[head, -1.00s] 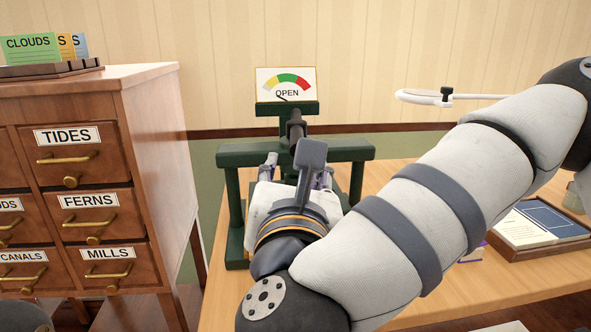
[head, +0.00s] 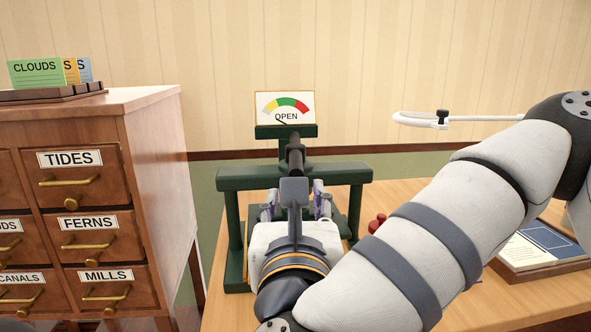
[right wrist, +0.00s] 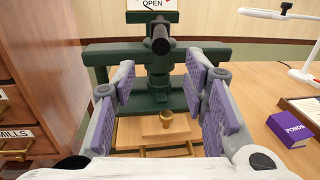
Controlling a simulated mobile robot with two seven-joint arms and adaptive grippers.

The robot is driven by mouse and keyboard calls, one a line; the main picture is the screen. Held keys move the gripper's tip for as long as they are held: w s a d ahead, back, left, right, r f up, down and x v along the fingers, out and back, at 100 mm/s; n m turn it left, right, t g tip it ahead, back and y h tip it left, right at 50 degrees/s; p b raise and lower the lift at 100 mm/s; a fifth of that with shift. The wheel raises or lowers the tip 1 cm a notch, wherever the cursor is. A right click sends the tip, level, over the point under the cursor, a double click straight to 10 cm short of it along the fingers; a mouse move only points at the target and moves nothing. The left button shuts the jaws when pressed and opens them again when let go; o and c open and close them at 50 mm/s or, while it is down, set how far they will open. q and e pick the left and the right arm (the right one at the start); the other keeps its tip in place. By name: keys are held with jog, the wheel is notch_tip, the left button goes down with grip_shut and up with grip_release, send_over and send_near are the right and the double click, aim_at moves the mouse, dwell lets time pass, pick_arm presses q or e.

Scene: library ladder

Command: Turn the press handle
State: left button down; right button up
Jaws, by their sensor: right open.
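The green press (head: 230,180) stands on the wooden desk. A dark bar with a round end, which looks like its handle (head: 295,152), sticks out toward me from the top middle; in the right wrist view its end (right wrist: 160,40) faces the camera. A dial (head: 286,107) above it reads OPEN, with the needle at the left. My right gripper (head: 294,203) is in front of the press, below the bar. In the right wrist view its purple-padded fingers (right wrist: 160,78) are apart and empty, one on each side of the press's middle column. My left gripper is out of view.
A drawer cabinet (head: 155,180) stands close on the left. On the desk's right are a white lamp (head: 470,118), an open book tray (head: 540,250), a purple PONDS box (right wrist: 290,130) and a red object (head: 377,222). A wooden knob (right wrist: 167,121) sits low inside the press.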

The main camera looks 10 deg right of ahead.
aim_at(296, 170)
jog(key=w, duration=0.3)
jog(key=w+d+n, duration=0.1)
jog(key=w, duration=0.3)
jog(key=w+d+n, duration=0.1)
jog(key=w, duration=0.3)
jog(key=shift+w+d+r, duration=0.1)
jog(key=shift+w, duration=0.15)
grip_shut()
